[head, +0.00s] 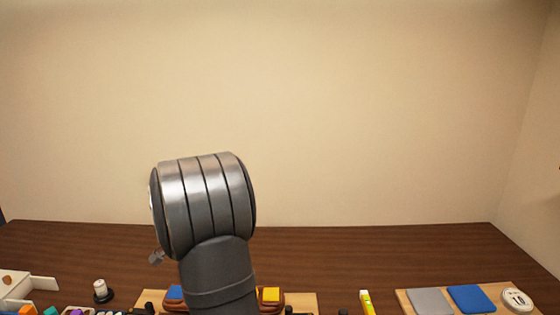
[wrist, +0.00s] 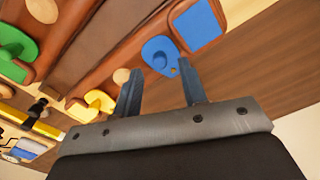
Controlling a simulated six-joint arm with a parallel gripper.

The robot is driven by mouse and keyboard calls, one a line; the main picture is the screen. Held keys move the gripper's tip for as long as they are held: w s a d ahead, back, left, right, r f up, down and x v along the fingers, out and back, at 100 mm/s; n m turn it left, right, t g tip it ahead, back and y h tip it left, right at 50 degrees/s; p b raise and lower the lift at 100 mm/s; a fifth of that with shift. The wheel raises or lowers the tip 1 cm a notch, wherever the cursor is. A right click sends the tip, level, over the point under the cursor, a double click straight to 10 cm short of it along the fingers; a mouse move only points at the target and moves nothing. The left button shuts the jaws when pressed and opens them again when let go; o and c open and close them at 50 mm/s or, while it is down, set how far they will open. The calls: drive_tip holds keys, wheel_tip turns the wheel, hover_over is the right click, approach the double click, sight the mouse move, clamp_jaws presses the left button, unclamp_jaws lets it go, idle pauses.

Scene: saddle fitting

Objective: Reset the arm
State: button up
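In the wrist view, my gripper (wrist: 159,67) has its two fingers apart, with nothing seen clamped between them. A blue rounded piece (wrist: 160,52) shows just beyond the fingertips; I cannot tell how far below them it is. Behind it is a brown saddle-like fitting (wrist: 85,72) with a flat blue pad (wrist: 198,24), a yellow piece (wrist: 97,104) and a green piece (wrist: 16,42). In the head view, my arm stands up at left of centre and hides most of this fitting (head: 292,299) and my gripper.
At the head view's right are a grey pad (head: 430,301), a blue pad (head: 472,298) and a round white dial (head: 516,299) on a board. A yellow tool (head: 367,302) and a small black-and-white stand (head: 102,290) are at the front. The dark table (head: 400,255) is bare behind.

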wheel_tip(320, 180, down, 3)
drive_tip(key=shift+r, duration=0.1)
drive_tip(key=shift+w+d+r+n, duration=0.1)
drive_tip(key=shift+d+n, duration=0.15)
drive_tip(key=shift+n, duration=0.6)
drive_tip(key=shift+d+f+n, duration=0.1)
drive_tip(key=shift+d+n, duration=0.1)
drive_tip(key=shift+n, duration=0.6)
drive_tip(key=shift+w+d+r+n, duration=0.1)
drive_tip(key=shift+d+n, duration=0.15)
drive_tip(key=shift+n, duration=0.6)
drive_tip(key=o, duration=1.1)
drive_tip(key=shift+o, duration=1.2)
drive_tip(key=shift+a, duration=0.15)
drive_tip(key=w+a+r+y, duration=0.1)
drive_tip(key=a+r+y, duration=0.1)
drive_tip(key=a+r, duration=0.75)
drive_tip(key=w+a+r+y, duration=0.1)
drive_tip(key=a+r+y, duration=0.35)
drive_tip(key=a, duration=0.85)
drive_tip(key=a+f+h, duration=0.2)
drive_tip(key=a+f, duration=0.1)
drive_tip(key=f, duration=0.4)
drive_tip(key=shift+w+a, duration=0.15)
drive_tip(key=shift+a, duration=0.2)
